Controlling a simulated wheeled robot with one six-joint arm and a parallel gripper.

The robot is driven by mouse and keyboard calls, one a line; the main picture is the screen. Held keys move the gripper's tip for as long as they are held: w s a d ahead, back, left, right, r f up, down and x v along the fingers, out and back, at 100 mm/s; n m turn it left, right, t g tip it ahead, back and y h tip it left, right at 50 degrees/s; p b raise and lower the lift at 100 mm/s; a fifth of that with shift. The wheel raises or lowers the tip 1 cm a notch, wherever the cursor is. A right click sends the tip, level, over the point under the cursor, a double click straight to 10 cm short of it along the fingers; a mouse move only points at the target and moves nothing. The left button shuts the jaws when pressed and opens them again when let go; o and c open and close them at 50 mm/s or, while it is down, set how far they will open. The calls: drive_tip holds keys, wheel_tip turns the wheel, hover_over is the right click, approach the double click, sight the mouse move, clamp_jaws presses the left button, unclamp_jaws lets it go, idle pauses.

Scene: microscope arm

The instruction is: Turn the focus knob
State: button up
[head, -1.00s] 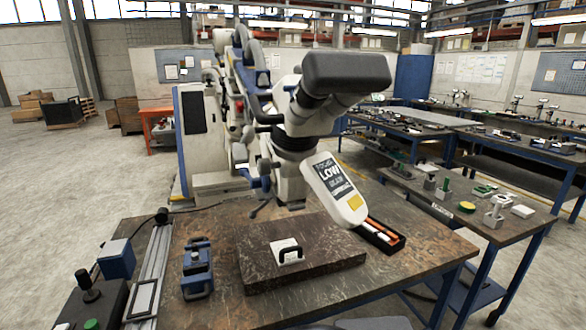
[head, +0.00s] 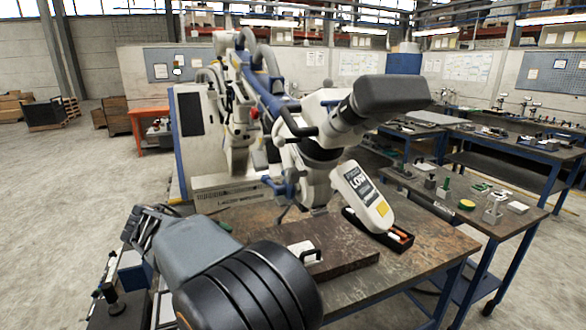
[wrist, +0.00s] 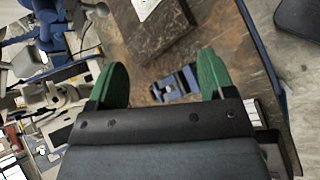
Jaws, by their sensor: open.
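The microscope (head: 318,150) hangs on its white and blue jointed stand above the bench, with a black eyepiece housing (head: 390,95) at its upper right. A blue knob-like part (head: 290,188) is at its lower left, but I cannot tell whether it is the focus knob.
The bench (head: 420,245) carries a dark stone slab (head: 345,258) and a dark box with orange items (head: 400,240). A blue device (wrist: 177,83) lies on the bench in the wrist view. Another bench (head: 470,205) stands at the right.

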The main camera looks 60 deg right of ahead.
sight(286, 176)
drive_tip(key=w+d+r+g+h+p, duration=0.25)
drive_tip(key=d+r+g+h, duration=0.35)
drive_tip(key=d+r, duration=0.45)
drive_tip(key=shift+m+g+y, duration=0.3)
drive_tip(key=shift+g+y, duration=0.1)
drive_tip(key=shift+g, duration=0.3)
drive_tip(key=x, duration=0.4)
drive_tip(key=p+x, duration=0.1)
drive_tip(key=x, duration=0.3)
drive_tip(key=w+p+x, duration=0.1)
drive_tip(key=x, duration=0.3)
drive_tip(key=shift+s+d+r, duration=0.1)
drive_tip(key=shift+s+d, duration=0.15)
drive_tip(key=shift+d, duration=0.45)
drive_tip(key=shift+s+d, duration=0.3)
drive_tip(key=shift+d, duration=0.1)
drive_tip(key=c, duration=0.9)
